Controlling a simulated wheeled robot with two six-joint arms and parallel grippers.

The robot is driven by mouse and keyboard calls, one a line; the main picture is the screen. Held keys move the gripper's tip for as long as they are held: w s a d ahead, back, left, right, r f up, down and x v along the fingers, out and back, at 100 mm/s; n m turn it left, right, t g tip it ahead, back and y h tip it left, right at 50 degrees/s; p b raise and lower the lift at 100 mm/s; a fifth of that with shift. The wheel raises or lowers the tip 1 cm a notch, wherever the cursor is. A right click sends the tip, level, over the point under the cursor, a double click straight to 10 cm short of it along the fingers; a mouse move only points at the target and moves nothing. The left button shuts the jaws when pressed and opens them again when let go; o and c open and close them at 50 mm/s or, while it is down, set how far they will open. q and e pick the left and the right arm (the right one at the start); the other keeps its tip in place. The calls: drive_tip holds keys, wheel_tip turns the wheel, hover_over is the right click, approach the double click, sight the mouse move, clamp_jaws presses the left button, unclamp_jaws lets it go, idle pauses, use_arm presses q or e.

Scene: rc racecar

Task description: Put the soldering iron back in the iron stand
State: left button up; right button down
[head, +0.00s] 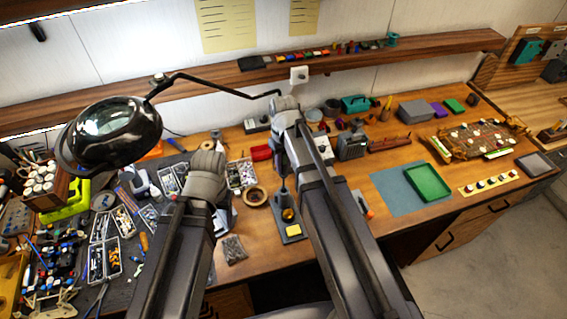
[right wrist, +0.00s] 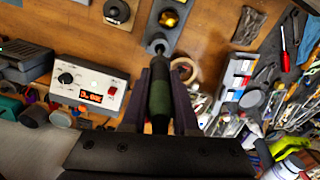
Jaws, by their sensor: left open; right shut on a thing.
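The soldering iron (right wrist: 160,98) has a dark green handle. In the right wrist view it stands between the fingers of my right gripper (right wrist: 159,78), which is shut on it. The iron stand (right wrist: 182,40) lies just beyond the iron's front end, with a grey base and a round yellow part. I cannot tell whether the tip is inside its holder. In the head view the stand (head: 290,233) is between my arms, and my right gripper (head: 286,104) is above and behind it, its fingers hidden. My left gripper (head: 208,165) is open, left of the stand, fingers mostly hidden.
A soldering station (right wrist: 91,85) with a red display is beside the iron. A magnifier lamp (head: 115,130) hangs over the left of the bench. Parts trays (head: 104,250) crowd the left. A green tray (head: 428,183) lies on a blue mat (head: 392,192) at the right.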

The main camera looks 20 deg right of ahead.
drive_tip(key=shift+f, duration=0.2)
drive_tip(key=shift+f+b, duration=4.25)
drive_tip(key=shift+b, duration=0.2)
drive_tip(key=c, duration=0.6)
unclamp_jaws()
drive_tip(key=shift+o, duration=0.3)
drive_tip(key=o, duration=0.3)
drive_tip(key=shift+o, duration=0.2)
